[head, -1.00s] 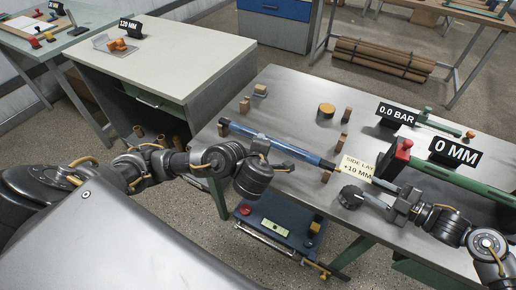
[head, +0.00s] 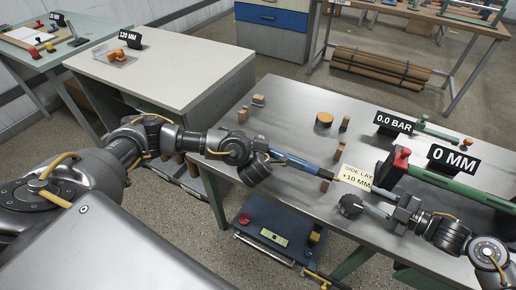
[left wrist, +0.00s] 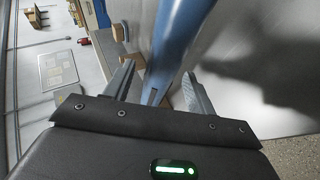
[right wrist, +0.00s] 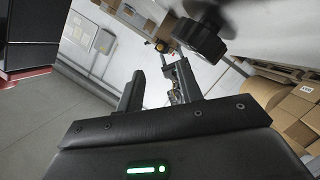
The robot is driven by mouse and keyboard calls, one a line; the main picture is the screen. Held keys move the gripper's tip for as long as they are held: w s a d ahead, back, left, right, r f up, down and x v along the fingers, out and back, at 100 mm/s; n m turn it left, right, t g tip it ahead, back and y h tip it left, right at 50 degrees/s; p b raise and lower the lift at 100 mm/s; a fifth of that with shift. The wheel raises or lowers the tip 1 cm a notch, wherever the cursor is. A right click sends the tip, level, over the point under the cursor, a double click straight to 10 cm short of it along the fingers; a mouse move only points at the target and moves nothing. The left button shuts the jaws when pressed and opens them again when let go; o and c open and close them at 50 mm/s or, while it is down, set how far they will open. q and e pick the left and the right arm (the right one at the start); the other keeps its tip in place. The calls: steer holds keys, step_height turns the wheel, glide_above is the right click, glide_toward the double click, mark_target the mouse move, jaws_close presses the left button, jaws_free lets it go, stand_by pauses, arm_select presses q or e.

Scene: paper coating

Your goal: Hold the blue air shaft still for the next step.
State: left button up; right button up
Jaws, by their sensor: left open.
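The blue air shaft (head: 302,165) lies along the front of the grey metal table, its left part hidden behind my left arm in the head view. In the left wrist view the shaft (left wrist: 178,35) runs lengthwise between the spread fingers of my left gripper (left wrist: 158,73). The gripper is open around it; I cannot tell whether a finger touches it. My right gripper (head: 374,208) is over the table's front right, apart from the shaft, close to a dark round knob (head: 350,205). In the right wrist view its fingers (right wrist: 157,82) stand apart with nothing seen held.
A yellow side-lay card (head: 357,177) is by the shaft's right end. A green bar (head: 465,188) and a 0 MM sign (head: 454,160) are at right. A blue floor unit (head: 275,232) stands in front.

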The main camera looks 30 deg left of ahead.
arm_select(q)
jaws_close()
stand_by(0.5)
stand_by(0.5)
